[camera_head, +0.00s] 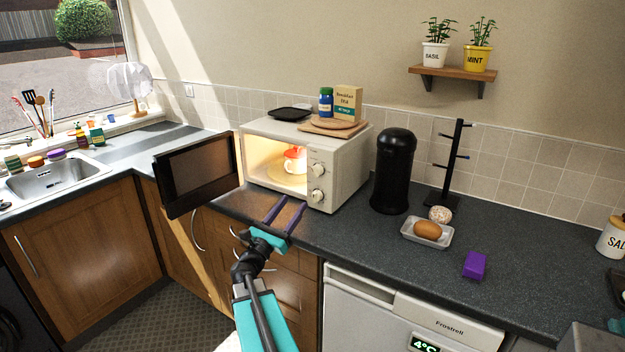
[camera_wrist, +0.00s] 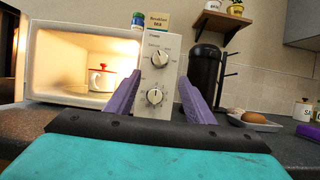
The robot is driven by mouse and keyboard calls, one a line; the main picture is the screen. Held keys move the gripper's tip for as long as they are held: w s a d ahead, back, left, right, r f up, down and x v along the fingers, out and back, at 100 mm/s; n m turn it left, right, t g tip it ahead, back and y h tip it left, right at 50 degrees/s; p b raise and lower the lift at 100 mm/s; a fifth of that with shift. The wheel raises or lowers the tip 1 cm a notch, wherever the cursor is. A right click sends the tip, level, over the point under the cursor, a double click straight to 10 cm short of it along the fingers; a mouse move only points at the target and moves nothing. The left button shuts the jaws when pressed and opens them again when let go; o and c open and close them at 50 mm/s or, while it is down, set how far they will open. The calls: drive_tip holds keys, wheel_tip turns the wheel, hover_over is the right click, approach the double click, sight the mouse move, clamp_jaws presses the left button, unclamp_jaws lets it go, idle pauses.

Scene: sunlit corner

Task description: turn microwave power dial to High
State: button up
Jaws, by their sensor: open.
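The white microwave (camera_head: 345,165) stands on the counter with its door (camera_head: 196,173) swung wide open to the left and its inside lit. The control panel has two round dials, an upper dial (camera_wrist: 160,58) and a lower dial (camera_wrist: 155,97). My gripper (camera_head: 286,214) is open and empty, in front of and below the panel, apart from both dials. In the wrist view its purple fingers flank the lower panel.
A black canister (camera_head: 392,170) and a black mug stand (camera_head: 452,165) are right of the microwave. A white tray (camera_head: 445,239) with a brown egg-shaped item and a purple block (camera_head: 474,265) lie farther right. The open door takes up room at the left.

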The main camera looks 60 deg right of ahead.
sight(316, 171)
drive_tip(key=shift+d+r, duration=0.1)
idle(0.3)
drive_tip(key=p+x, duration=0.4)
drive_tip(key=x, duration=0.9)
drive_tip(key=shift+d, duration=0.25)
